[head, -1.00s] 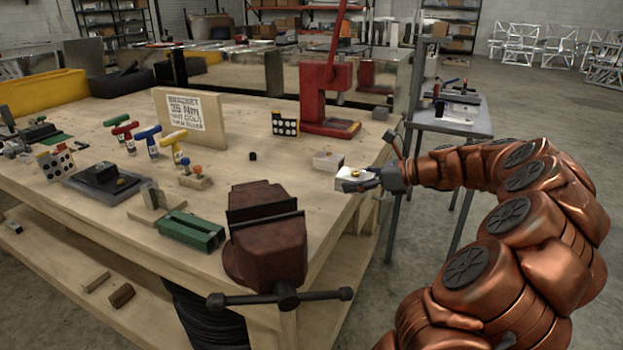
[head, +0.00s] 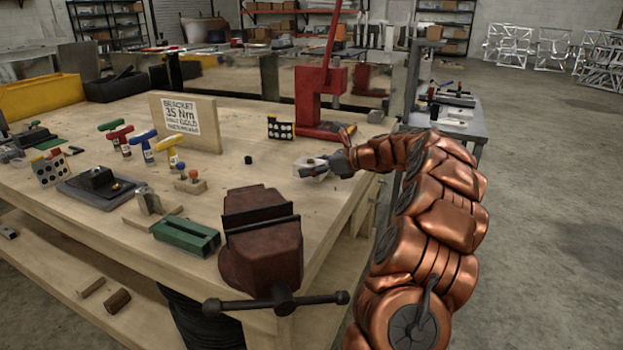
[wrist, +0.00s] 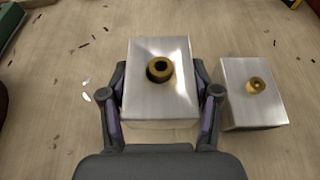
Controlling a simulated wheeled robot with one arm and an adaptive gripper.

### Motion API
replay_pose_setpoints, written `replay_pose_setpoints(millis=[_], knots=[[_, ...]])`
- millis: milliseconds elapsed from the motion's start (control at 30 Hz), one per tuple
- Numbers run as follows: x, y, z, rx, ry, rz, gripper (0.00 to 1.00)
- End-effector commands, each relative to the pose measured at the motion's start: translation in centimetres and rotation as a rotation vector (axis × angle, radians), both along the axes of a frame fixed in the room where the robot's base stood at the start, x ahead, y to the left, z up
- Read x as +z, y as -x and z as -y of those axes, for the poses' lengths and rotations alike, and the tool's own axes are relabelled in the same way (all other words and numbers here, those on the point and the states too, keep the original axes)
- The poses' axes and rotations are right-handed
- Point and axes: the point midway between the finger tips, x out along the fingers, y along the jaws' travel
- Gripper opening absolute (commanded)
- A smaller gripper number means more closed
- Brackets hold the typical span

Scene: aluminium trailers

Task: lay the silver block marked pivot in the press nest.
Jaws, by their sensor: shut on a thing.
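My gripper (head: 326,165) is shut on a silver block (wrist: 146,101), over the bench's right part. In the wrist view, the block sits between both fingers, its top facing the camera, with a wide brass ring around a dark hole. In the head view the held block (head: 305,171) is small and partly covered by the gripper. A second silver block (wrist: 242,105), with a smaller brass fitting, lies on the bench just right of the held one in the wrist view. No pivot mark is legible on either. The red press (head: 308,97) stands behind my gripper; I cannot make out its nest.
A dark red vise (head: 262,245) is at the bench's front edge. A green block (head: 187,235), colored T-handles (head: 144,143) and a wooden sign (head: 188,122) stand to the left. A dotted board (head: 280,129) is near the press.

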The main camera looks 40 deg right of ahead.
Motion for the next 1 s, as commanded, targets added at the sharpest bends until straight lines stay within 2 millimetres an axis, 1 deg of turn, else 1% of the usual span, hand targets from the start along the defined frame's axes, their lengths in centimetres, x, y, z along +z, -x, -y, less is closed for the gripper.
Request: replay_pose_setpoints(millis=[200,300,667,700,900,933,1000], knots=[[-2.4,0.0,0.1,-0.002,0.0,-0.001,0.12],[-3.2,0.0,0.1,-0.002,0.002,0.0,0.12],[-3.5,0.0,0.0,-0.001,0.001,0.001,0.12],[-3.6,0.0,0.0,-0.001,0.002,0.0,0.64],[-3.6,0.0,0.0,-0.001,0.002,0.0,0.85],[-3.6,0.0,0.0,-0.001,0.002,0.0,0.87],[-3.6,0.0,0.0,-0.001,0.002,0.0,0.87]])
